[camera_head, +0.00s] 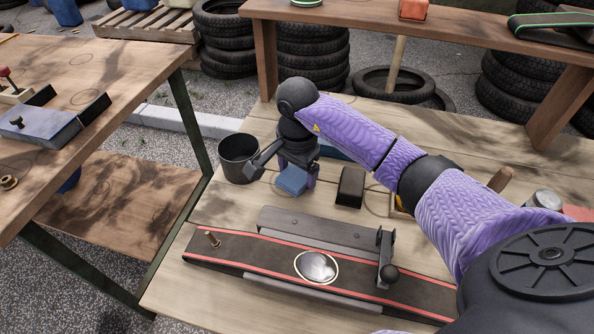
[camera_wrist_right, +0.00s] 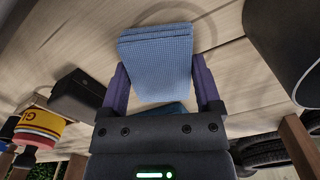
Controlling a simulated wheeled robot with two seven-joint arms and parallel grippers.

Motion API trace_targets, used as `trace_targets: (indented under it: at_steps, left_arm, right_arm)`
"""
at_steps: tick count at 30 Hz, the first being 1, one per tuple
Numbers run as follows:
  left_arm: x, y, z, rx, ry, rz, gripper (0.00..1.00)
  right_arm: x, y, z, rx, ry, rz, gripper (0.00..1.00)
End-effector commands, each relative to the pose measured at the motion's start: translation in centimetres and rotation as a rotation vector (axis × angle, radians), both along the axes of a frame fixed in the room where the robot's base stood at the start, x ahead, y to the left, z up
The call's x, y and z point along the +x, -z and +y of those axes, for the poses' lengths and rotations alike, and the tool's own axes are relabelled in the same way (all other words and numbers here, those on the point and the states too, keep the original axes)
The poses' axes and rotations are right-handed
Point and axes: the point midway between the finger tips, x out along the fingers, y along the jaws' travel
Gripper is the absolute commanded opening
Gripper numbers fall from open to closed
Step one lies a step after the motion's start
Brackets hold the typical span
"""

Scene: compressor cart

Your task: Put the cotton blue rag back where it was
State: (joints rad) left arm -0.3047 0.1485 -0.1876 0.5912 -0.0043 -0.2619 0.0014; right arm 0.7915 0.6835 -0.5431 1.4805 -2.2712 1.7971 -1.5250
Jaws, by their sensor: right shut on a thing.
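The folded blue rag (camera_head: 291,181) is between the fingers of my right gripper (camera_head: 297,172), over the wooden bench beside the dark bucket. In the right wrist view the rag (camera_wrist_right: 156,60) shows a woven texture and folded layers, with one finger of my right gripper (camera_wrist_right: 161,82) on each side. I cannot tell whether the rag touches the bench top. My left gripper is not in view.
A dark bucket (camera_head: 238,160) stands just left of the rag and a black block (camera_head: 350,187) to its right. A belt assembly (camera_head: 270,257) with a lever lies in front. A raised shelf (camera_head: 470,32) spans the back. Some bench at the left front is bare.

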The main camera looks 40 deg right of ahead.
Motion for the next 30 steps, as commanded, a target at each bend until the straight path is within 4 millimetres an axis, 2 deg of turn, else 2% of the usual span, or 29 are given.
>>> trace_targets:
  at_steps: [2, 3, 5, 11, 14, 24, 27, 30]
  left_arm:
    - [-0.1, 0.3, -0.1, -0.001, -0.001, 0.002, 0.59]
    - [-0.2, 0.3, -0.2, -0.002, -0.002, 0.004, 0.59]
    - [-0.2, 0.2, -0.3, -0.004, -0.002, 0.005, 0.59]
    - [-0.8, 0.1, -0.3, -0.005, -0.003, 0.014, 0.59]
    - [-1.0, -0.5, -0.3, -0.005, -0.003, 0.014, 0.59]
    - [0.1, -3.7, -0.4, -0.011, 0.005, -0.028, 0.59]
    - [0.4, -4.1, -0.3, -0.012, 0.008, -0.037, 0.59]
    - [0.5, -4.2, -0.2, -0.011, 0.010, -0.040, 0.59]
  right_arm:
    - [0.0, 0.4, 0.0, -0.001, 0.000, 0.001, 0.34]
    - [0.0, 0.3, 0.0, -0.001, -0.001, 0.000, 0.86]
    - [0.0, 0.3, 0.0, -0.001, -0.001, 0.000, 0.98]
    - [0.0, 0.2, 0.0, 0.000, -0.001, 0.000, 1.00]
    - [0.0, -0.7, 0.0, 0.000, -0.001, -0.002, 1.00]
    - [0.1, -10.0, 0.0, -0.001, 0.000, -0.006, 1.00]
    - [0.0, -11.4, 0.0, 0.000, -0.001, -0.003, 1.00]
    - [0.0, -12.1, 0.0, 0.000, -0.001, -0.001, 1.00]
